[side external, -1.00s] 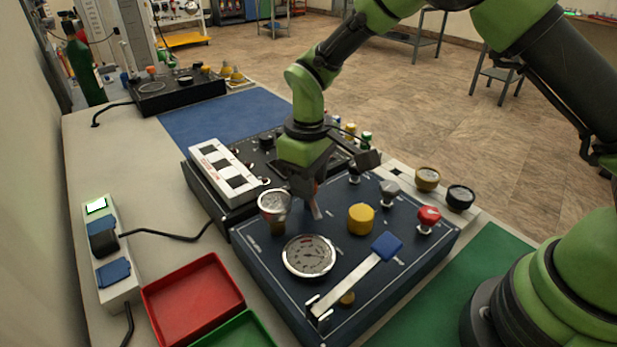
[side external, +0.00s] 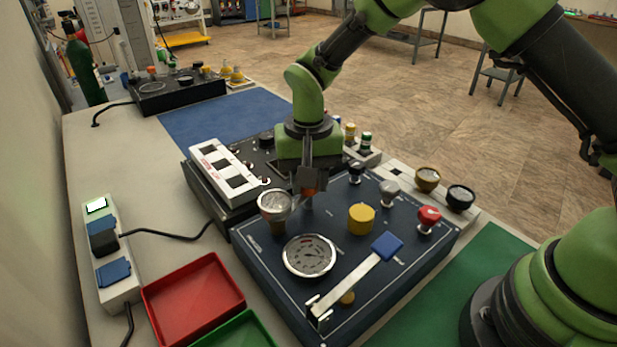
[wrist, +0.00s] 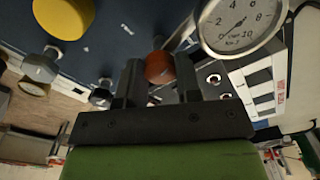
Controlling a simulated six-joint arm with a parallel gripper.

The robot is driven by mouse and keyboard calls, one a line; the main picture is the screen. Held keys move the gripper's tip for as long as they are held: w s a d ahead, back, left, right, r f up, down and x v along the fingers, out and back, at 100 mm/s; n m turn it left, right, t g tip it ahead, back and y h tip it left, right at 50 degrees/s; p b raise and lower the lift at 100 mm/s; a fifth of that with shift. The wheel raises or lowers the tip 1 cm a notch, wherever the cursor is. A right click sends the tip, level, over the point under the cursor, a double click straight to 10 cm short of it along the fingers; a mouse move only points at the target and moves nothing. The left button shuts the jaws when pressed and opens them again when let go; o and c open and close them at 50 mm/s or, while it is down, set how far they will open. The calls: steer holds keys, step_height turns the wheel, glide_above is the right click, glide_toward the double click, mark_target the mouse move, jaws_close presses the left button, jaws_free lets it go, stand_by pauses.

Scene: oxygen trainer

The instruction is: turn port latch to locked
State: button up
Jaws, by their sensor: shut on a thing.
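The port latch has an orange grip (side external: 308,192) and stands near the far edge of the blue panel (side external: 275,252), just right of the small gauge. In the wrist view, the orange grip (wrist: 158,67) sits between the two dark fingers of my gripper (wrist: 158,76). A flat metal piece (wrist: 182,34) runs from the grip toward the gauge. In the side view, my gripper (side external: 309,184) points down and is shut on the latch grip, partly hiding it. I cannot read any lock marking.
A small upright gauge (side external: 274,204) stands close to my gripper's left. A large dial (side external: 309,256), a yellow knob (side external: 361,218), a red knob (side external: 428,218) and a blue-ended lever (side external: 387,246) are on the panel. A white block (side external: 225,172) lies behind left.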

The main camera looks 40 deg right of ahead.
steer(key=shift+m, duration=0.7)
steer(key=o, duration=0.6)
steer(key=shift+o, duration=0.2)
step_height(320, 180, up, 10)
stand_by(0.3)
